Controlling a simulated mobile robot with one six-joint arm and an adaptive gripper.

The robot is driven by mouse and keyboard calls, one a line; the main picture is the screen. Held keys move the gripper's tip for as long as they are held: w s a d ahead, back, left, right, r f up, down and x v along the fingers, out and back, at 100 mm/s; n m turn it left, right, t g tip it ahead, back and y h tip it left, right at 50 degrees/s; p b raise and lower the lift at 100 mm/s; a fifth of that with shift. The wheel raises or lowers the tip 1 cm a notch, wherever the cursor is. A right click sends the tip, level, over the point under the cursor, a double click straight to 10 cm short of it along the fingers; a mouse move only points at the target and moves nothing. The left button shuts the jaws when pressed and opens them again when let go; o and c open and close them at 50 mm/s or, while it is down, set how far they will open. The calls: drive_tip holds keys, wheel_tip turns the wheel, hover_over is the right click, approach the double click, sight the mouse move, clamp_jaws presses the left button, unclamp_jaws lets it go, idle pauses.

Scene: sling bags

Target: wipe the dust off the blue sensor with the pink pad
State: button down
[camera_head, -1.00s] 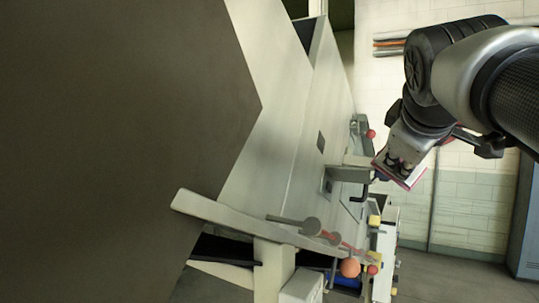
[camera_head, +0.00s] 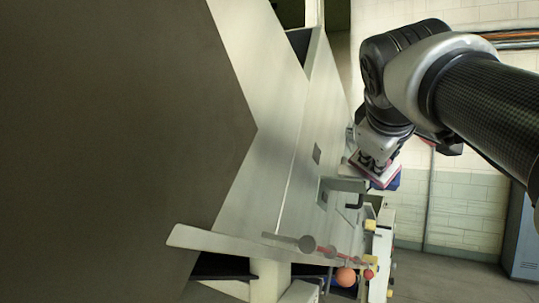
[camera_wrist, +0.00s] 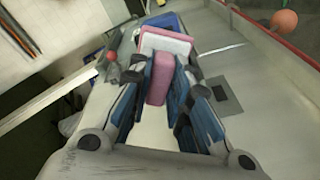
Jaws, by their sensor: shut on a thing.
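My gripper (camera_wrist: 160,88) is shut on the pink pad (camera_wrist: 160,77), with its fingers on either side of the pink grip. The pad's wider pink and white end (camera_wrist: 166,43) points away from the wrist. The blue sensor (camera_wrist: 166,20) shows just beyond that end, partly hidden by it. In the head view my gripper (camera_head: 376,160) holds the pad (camera_head: 377,177) beside the pale machine, and the blue sensor (camera_head: 393,184) shows at the pad's lower right. I cannot tell whether pad and sensor touch, and no dust can be made out.
The pale machine panel (camera_head: 300,150) stands close to the left of my arm. A bar with an orange ball (camera_head: 346,277) and a red ball (camera_head: 369,273) sticks out below. A blue locker (camera_head: 523,235) stands at the far right, with open floor before it.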

drive_tip(key=v, duration=0.6)
drive_tip(key=shift+r, duration=0.2)
drive_tip(key=shift+v, duration=1.45)
drive_tip(key=shift+f, duration=0.1)
